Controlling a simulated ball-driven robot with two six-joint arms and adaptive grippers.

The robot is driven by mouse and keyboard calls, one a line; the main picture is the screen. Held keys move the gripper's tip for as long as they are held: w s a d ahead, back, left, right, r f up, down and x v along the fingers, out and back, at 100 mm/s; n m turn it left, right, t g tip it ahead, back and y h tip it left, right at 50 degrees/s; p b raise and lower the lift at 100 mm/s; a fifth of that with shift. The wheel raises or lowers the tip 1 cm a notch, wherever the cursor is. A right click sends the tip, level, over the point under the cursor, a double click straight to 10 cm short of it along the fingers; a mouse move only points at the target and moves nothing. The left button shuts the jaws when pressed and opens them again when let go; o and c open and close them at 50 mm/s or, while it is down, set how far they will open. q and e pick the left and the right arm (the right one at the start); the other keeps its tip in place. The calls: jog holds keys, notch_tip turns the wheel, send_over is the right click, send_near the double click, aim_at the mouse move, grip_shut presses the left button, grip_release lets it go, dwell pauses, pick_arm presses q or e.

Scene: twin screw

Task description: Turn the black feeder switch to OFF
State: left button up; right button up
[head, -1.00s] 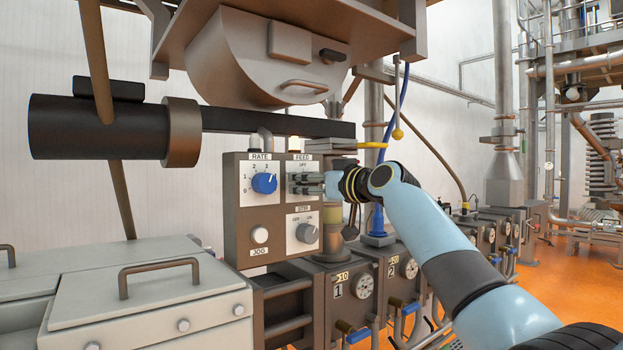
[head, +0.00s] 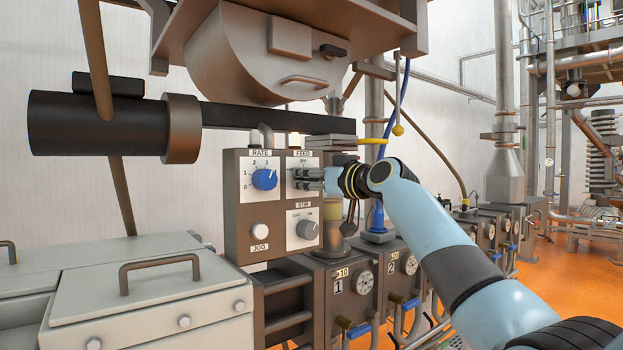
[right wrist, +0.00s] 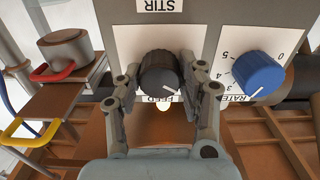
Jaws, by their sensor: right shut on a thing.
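The black feeder switch (right wrist: 158,73) is a round knob on a white plate under the FEED label. My right gripper (right wrist: 160,92) has one finger on each side of it and is shut on it. My left gripper is not in view.
The grey control box (head: 230,206) also carries a blue RATE knob (head: 264,179), a grey STIR knob (head: 308,229) and a white JOG button (head: 259,230). A black bar (head: 275,121) runs above the box. Gauges and valves stand below right.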

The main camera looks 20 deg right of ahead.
jog(key=m+p, duration=0.1)
jog(key=m, duration=0.2)
jog(key=m+p, duration=0.1)
jog(key=m, duration=0.2)
jog(key=shift+r, duration=0.1)
jog(key=m+p, duration=0.2)
jog(key=m, duration=0.3)
jog(key=shift+m, duration=0.3)
dwell(0.4)
jog(key=o, duration=1.2)
jog(key=shift+d, duration=0.1)
